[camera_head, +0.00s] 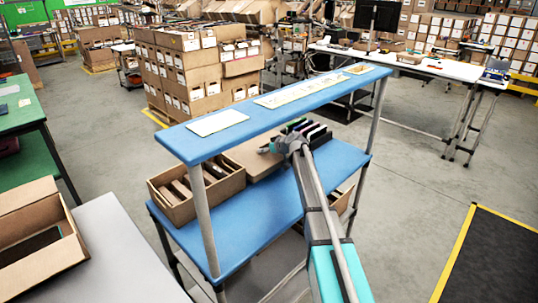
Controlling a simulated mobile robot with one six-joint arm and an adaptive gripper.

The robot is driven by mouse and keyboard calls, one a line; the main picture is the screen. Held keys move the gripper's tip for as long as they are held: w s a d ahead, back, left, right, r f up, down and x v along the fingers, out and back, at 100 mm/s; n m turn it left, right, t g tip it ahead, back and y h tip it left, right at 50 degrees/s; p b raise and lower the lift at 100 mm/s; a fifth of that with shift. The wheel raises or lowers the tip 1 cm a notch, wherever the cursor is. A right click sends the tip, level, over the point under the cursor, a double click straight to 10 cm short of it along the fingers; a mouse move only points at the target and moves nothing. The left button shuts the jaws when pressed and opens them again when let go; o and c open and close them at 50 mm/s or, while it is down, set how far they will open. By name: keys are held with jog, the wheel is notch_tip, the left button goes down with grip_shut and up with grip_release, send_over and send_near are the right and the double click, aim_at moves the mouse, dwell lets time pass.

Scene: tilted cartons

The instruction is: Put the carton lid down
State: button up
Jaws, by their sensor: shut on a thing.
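The carton lid (248,153) is a flat brown cardboard panel under the upper shelf of the blue two-level bench. My gripper (268,148) is shut on the lid near its right side, with my arm reaching in from the lower right. An open brown carton (184,207) with several brown items inside stands on the lower blue shelf (270,218), left of the lid. The upper shelf hides the lid's far part, and I cannot tell whether the lid touches anything beneath it.
The upper blue shelf (243,128) hangs over the lid, with a grey post (204,220) in front. Dark upright folders (313,132) stand just right of my gripper. Bare blue shelf shows in front of the lid. Another open carton (38,240) sits at the left.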

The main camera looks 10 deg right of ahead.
jog(key=shift+f+b, duration=0.4)
jog(key=shift+f, duration=0.25)
jog(key=shift+f+b, duration=0.6)
jog(key=o, duration=0.9)
jog(key=shift+r, duration=0.15)
